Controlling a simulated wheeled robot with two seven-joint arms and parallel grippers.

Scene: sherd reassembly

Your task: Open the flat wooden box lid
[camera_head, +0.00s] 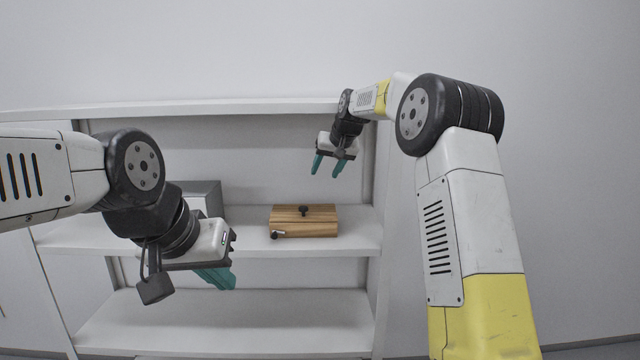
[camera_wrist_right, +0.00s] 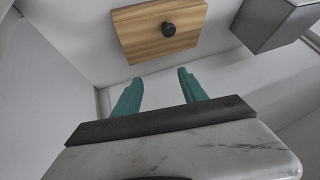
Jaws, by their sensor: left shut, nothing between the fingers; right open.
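The flat wooden box (camera_head: 318,226) lies on the middle shelf with its lid (camera_head: 285,213) closed. A dark knob (camera_head: 304,210) stands on the lid, and a small latch-like piece (camera_head: 278,234) shows at its front left. In the right wrist view the wooden box (camera_wrist_right: 145,35) and knob (camera_wrist_right: 168,29) lie beyond the fingers. My right gripper (camera_head: 327,166) is open and empty, above and slightly right of the box; its teal fingers also show in the right wrist view (camera_wrist_right: 160,95). My left gripper (camera_head: 218,278) is shut and empty, left of the box and nearer to me.
A grey box (camera_head: 205,193) stands on the same shelf to the left, partly behind my left arm; it also shows in the right wrist view (camera_wrist_right: 268,22). The upper shelf board (camera_head: 230,106) runs above. The lower shelf (camera_head: 230,320) is empty.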

